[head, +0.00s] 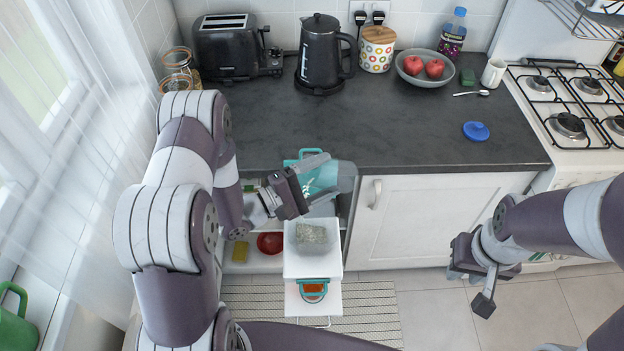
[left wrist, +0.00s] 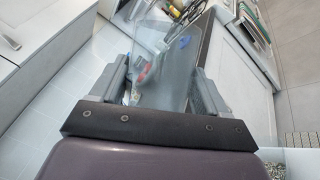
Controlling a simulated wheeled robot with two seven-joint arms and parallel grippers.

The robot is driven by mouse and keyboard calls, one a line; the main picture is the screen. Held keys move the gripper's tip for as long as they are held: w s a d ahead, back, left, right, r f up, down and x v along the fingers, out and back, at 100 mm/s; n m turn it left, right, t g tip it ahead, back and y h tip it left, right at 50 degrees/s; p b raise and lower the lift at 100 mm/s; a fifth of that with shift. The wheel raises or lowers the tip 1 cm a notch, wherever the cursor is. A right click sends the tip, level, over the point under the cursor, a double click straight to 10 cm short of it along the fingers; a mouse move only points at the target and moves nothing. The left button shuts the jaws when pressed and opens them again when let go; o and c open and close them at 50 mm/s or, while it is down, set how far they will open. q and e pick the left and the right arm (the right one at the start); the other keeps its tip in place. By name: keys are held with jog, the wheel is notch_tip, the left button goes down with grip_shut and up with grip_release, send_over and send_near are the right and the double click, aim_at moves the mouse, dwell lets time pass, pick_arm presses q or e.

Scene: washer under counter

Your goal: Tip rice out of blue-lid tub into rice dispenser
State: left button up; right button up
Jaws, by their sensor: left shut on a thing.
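My left gripper (head: 306,190) is shut on a clear tub (head: 345,177), held tilted in front of the counter edge. The tub also shows between the fingers in the left wrist view (left wrist: 165,45). I cannot make out rice inside it. The blue lid (head: 476,131) lies apart on the counter at the right. Below the gripper is a white pulled-out unit (head: 312,265) with a translucent, open-topped bin holding pale grains (head: 312,235), seemingly the rice dispenser. My right gripper (head: 474,277) is open and empty, low in front of the white cabinet.
A toaster (head: 226,47), kettle (head: 320,55), patterned canister (head: 377,48) and bowl of apples (head: 428,68) stand along the back of the counter (head: 400,130). A gas hob (head: 572,105) is at the right. A red bowl (head: 270,243) and yellow sponge (head: 240,251) sit low left.

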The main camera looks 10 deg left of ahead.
pick_arm(q)
jog(key=f+m+b, duration=0.1)
jog(key=d+m+g+b, duration=0.1)
jog(key=shift+s+d+f+y+b, duration=0.1)
jog(key=shift+s+f+y+b, duration=0.15)
jog(key=shift+f+y+b, duration=0.1)
jog(key=shift+s+d+r+m+y+p, duration=0.1)
jog(key=shift+r+m+y+p, duration=0.2)
jog(key=shift+m, duration=0.2)
jog(key=shift+d+f, duration=0.15)
jog(key=shift+d, duration=0.05)
jog(key=s+d+f+m+y+b, duration=0.1)
jog(key=d+f+m+y+b, duration=0.2)
jog(key=m, duration=0.4)
jog(key=s+d+f+m+t+y+b, duration=0.1)
jog(key=s+d+f+m+y+b, duration=0.1)
jog(key=f+m+y+b, duration=0.3)
notch_tip(320, 180, down, 2)
jog(key=d+m+b, duration=0.1)
jog(key=m+b, duration=0.1)
jog(key=shift+d+m+y, duration=0.2)
jog(key=shift+m+y, duration=0.1)
jog(key=shift+y, duration=0.05)
